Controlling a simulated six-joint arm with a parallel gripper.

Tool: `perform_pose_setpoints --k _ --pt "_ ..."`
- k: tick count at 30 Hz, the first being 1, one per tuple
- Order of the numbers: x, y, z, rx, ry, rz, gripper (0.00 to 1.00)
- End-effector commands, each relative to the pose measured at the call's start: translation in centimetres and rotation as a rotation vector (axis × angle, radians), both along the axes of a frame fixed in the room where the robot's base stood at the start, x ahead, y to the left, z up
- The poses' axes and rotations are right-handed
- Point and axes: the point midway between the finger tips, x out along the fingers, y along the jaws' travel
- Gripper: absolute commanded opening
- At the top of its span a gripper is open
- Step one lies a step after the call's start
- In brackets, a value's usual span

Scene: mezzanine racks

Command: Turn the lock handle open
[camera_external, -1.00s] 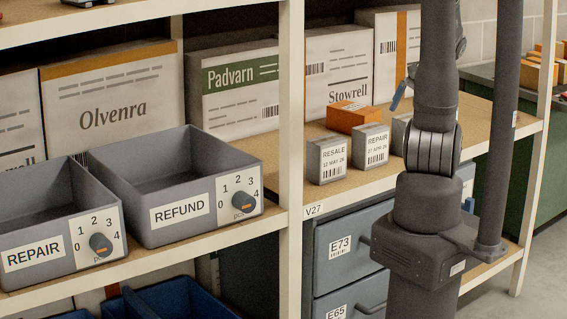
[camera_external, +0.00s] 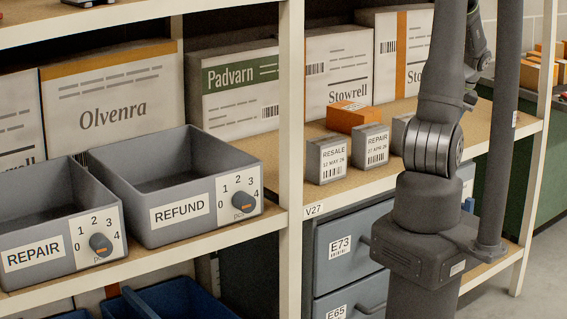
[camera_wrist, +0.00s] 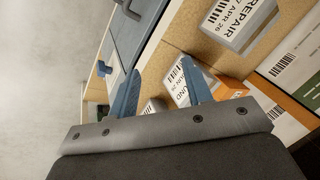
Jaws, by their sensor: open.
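My gripper (camera_wrist: 163,65) shows in the wrist view as two blue fingers, spread apart with nothing held between them. It is hidden in the external view. A small blue knob or handle (camera_wrist: 103,68) sticks out beside the blue-grey cabinet front, left of the fingers in the wrist view and apart from them. A small blue part, perhaps the same handle, shows right of my arm in the external view (camera_external: 469,204). I cannot tell for sure that it is the lock handle, nor how it is turned.
Below are blue-grey drawers (camera_external: 345,243). Grey bins with dials (camera_external: 187,205) are at left. A rack post (camera_external: 291,130) stands between.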

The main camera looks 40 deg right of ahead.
Motion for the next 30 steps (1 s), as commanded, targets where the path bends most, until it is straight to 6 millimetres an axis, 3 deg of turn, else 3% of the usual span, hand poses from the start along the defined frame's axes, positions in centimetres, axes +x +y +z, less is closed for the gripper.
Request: perform_pose_setpoints --k 1,6,15,21,30 --pt "0.0 -2.0 -1.3 -0.025 -0.01 0.041 0.45" --pt "-0.2 -8.3 -5.4 -0.141 -0.049 0.22 0.45" --pt "-2.2 -17.5 -13.8 -0.337 -0.08 0.517 0.45" --pt "-3.4 -20.2 -17.0 -0.408 -0.082 0.629 0.45" --pt "-2.8 -20.6 -19.6 -0.42 -0.081 0.655 0.45"
